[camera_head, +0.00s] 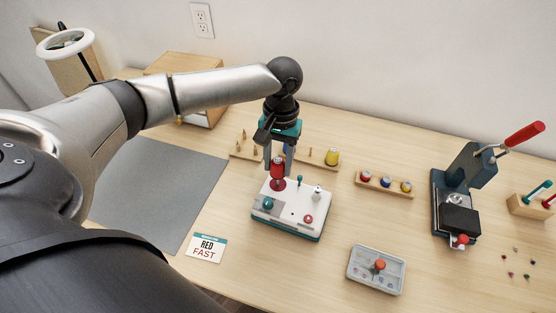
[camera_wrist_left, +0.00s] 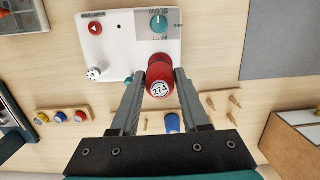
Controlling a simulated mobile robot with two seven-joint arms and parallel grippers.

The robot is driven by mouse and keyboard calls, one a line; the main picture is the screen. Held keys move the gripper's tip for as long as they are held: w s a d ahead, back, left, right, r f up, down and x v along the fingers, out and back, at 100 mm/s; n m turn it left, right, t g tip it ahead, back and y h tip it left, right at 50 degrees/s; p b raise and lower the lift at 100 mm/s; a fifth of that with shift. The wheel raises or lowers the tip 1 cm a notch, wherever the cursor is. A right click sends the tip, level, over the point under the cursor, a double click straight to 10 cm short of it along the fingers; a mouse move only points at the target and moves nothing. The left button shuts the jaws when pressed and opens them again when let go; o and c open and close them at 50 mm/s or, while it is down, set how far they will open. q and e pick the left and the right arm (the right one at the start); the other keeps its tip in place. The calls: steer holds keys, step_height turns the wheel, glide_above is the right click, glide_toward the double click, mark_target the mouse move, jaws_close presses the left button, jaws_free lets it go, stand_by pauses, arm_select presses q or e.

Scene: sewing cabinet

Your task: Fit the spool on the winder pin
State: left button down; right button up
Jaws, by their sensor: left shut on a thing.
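The red spool (camera_head: 278,166) is upright between the fingers of my left gripper (camera_head: 279,160), which is shut on it. In the left wrist view the spool (camera_wrist_left: 159,72) shows its round labelled top between the two fingertips. The spool is over the back left part of the white and teal winder (camera_head: 291,213). The winder has a teal dial (camera_head: 268,203), a red button (camera_head: 308,218) and a silver knob (camera_head: 318,190). My right gripper is out of view.
A card reading RED FAST (camera_head: 206,248) lies left of the winder near a grey mat (camera_head: 160,185). Peg racks with a yellow spool (camera_head: 332,157) stand behind. A bobbin rack (camera_head: 384,185), a press (camera_head: 456,210) and a clear-lidded box (camera_head: 376,268) are to the right.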

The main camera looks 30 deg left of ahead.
arm_select(q)
steer(key=shift+f+p, duration=0.7)
steer(key=shift+p, duration=1.3)
stand_by(2.3)
steer(key=shift+f, duration=1.25)
stand_by(1.6)
steer(key=shift+f+p, duration=0.2)
steer(key=shift+p, duration=0.1)
stand_by(0.5)
